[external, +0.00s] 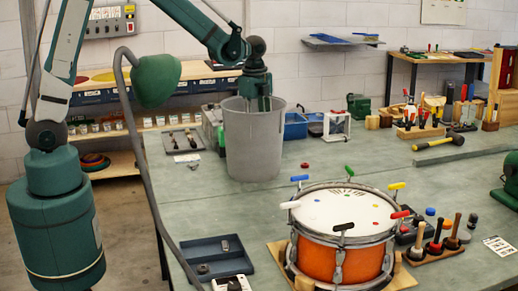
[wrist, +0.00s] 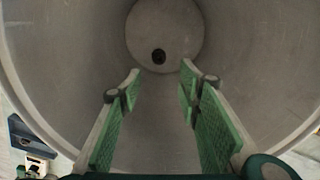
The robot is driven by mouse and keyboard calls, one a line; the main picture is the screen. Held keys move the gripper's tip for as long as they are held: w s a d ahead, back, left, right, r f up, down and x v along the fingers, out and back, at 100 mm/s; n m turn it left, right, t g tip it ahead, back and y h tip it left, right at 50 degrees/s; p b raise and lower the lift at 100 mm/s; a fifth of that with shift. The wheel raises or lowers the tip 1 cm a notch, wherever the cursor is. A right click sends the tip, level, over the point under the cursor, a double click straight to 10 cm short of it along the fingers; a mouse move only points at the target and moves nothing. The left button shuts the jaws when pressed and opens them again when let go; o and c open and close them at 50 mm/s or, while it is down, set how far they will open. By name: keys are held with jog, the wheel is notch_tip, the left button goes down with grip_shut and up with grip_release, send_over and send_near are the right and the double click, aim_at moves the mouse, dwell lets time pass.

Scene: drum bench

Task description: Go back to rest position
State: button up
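My gripper (wrist: 160,82) is open. In the wrist view its two green-padded fingers stand well apart with nothing between them. It points down into a tall grey bin (external: 252,145), and the bin's inner wall (wrist: 60,60) surrounds the fingers. A small dark round thing (wrist: 158,57) lies on the bin's floor, beyond the fingertips; I cannot tell if it is a loose object or a hole. In the external view my gripper (external: 265,104) is at the bin's mouth and the fingertips are hidden by its wall.
An orange drum (external: 328,262) with coloured rods around its rim stands front right of the bin. A dark tray (external: 216,258) lies at the front edge. Blue bins (external: 295,126) stand just behind. Bench between is mostly clear.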

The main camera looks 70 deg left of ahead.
jog(key=s+r+n+t, duration=0.2)
jog(key=s+r+n, duration=0.25)
jog(key=r, duration=0.65)
jog(key=s+d+r+n+t+b, duration=0.1)
jog(key=s+d+r+n, duration=0.15)
jog(key=s, duration=0.35)
jog(key=s+d+r+n+t, duration=0.1)
jog(key=s+d+r+t, duration=0.15)
jog(key=s, duration=0.45)
jog(key=s+d+f+n+t+b, duration=0.1)
jog(key=s+d+n, duration=0.3)
jog(key=s, duration=0.8)
jog(key=shift+s+d+f+n, duration=0.4)
jog(key=shift+d+f, duration=0.3)
jog(key=shift+d, duration=0.25)
